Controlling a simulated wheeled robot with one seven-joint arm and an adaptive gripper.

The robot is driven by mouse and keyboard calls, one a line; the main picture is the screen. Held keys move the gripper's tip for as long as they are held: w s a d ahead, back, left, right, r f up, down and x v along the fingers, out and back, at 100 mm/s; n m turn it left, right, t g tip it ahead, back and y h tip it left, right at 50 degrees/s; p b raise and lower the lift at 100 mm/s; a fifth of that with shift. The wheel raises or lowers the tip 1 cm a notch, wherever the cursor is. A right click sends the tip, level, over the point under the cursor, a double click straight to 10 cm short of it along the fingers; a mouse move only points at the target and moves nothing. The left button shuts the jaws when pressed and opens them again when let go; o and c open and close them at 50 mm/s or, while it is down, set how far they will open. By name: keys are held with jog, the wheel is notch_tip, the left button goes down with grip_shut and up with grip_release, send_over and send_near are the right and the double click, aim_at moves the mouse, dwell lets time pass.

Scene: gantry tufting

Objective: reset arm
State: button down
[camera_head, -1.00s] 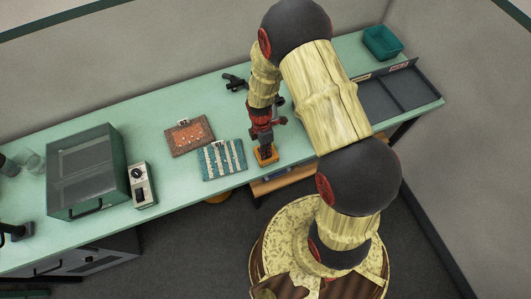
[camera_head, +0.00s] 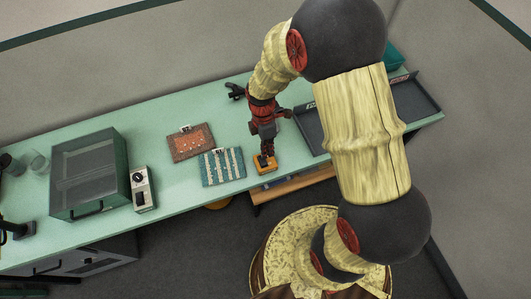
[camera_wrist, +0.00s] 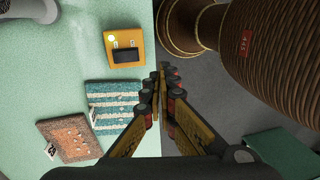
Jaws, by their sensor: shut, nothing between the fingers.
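My gripper (camera_wrist: 161,85) is shut and empty. In the wrist view its fingertips meet over the front edge of the green bench (camera_wrist: 70,70), apart from the things on it. In the head view my gripper (camera_head: 266,150) hangs near the bench's front edge, close above a small orange device (camera_head: 264,164). That device, with a dark panel, also shows in the wrist view (camera_wrist: 138,42). My arm's upper links cover part of the bench's right end in the head view.
A teal striped sample (camera_head: 222,167) and a brown-orange sample (camera_head: 191,142) lie left of my gripper. A green glass-topped box (camera_head: 88,172) and a white control unit (camera_head: 142,188) stand further left. A grey tray (camera_head: 312,130) lies right, partly hidden. Grey floor is in front.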

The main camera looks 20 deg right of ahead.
jog(key=shift+r, duration=0.25)
jog(key=s+d+r+m+t+b, duration=0.1)
jog(key=s+r+m+t+b, duration=0.6)
jog(key=m+b, duration=1.1)
jog(key=s+r+b, duration=0.3)
jog(key=s+r, duration=0.1)
jog(key=s, duration=0.1)
jog(key=shift+s+d+r+t, duration=0.25)
jog(key=shift+s+t, duration=0.05)
